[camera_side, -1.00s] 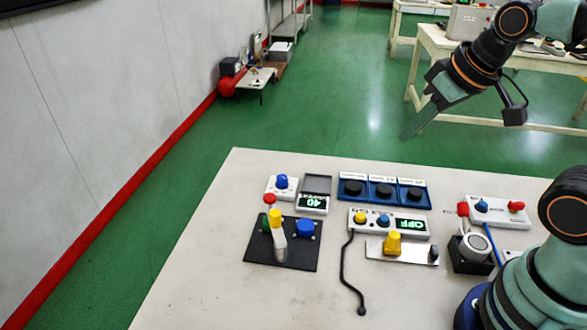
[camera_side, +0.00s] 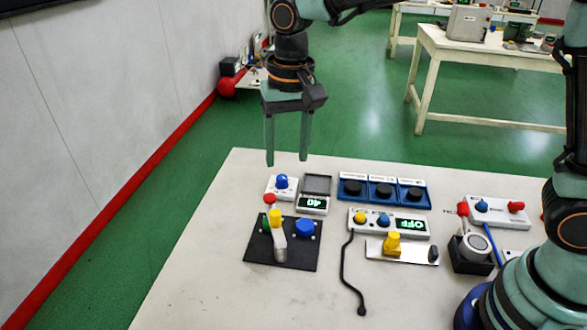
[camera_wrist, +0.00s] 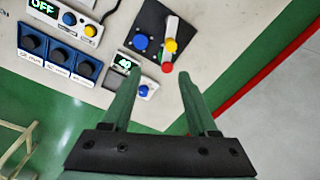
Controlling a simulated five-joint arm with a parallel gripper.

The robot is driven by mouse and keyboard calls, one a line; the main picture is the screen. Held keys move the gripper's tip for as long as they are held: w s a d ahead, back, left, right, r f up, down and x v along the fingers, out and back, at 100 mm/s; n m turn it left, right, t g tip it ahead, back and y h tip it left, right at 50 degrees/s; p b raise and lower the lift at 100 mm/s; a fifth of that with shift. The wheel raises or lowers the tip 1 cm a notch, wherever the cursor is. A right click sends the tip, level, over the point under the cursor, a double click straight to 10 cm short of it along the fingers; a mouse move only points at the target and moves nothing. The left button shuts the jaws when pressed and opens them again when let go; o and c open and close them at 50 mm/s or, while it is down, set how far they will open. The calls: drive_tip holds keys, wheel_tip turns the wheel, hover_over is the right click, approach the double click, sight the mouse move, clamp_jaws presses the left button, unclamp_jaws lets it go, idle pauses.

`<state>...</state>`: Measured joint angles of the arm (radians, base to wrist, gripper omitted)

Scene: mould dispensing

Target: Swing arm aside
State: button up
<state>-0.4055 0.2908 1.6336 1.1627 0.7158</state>
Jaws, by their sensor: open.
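My gripper (camera_side: 287,160) hangs with its fingers pointing down, above the far left part of the white table (camera_side: 210,270). Its two green fingers are apart with nothing between them. In the wrist view the gripper (camera_wrist: 160,78) reaches towards the small scale with the lit "40" display (camera_wrist: 123,63) and the blue-knobbed white box (camera_wrist: 146,90). The scale (camera_side: 313,203) and the box (camera_side: 281,186) also show in the side view, below the fingers. The black plate (camera_side: 262,250) carries a white lever arm with a yellow knob (camera_side: 275,217), a red ball and a blue button (camera_side: 305,228).
A control box reading "OFF" (camera_side: 410,224) and a metal plate with a yellow knob (camera_side: 392,244) lie in front. A black cable (camera_side: 345,275) runs forward. The table's front left is bare.

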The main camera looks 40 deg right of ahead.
sight(275, 213)
drive_tip(key=shift+g, duration=0.3)
drive_tip(key=a+f, duration=0.1)
drive_tip(key=f, duration=0.8)
drive_tip(key=a+f, duration=0.1)
drive_tip(key=f, duration=0.4)
drive_tip(key=shift+w+a+f, duration=0.1)
drive_tip(key=shift+w+a, duration=0.15)
drive_tip(key=shift+a, duration=0.05)
clamp_jaws()
idle(0.7)
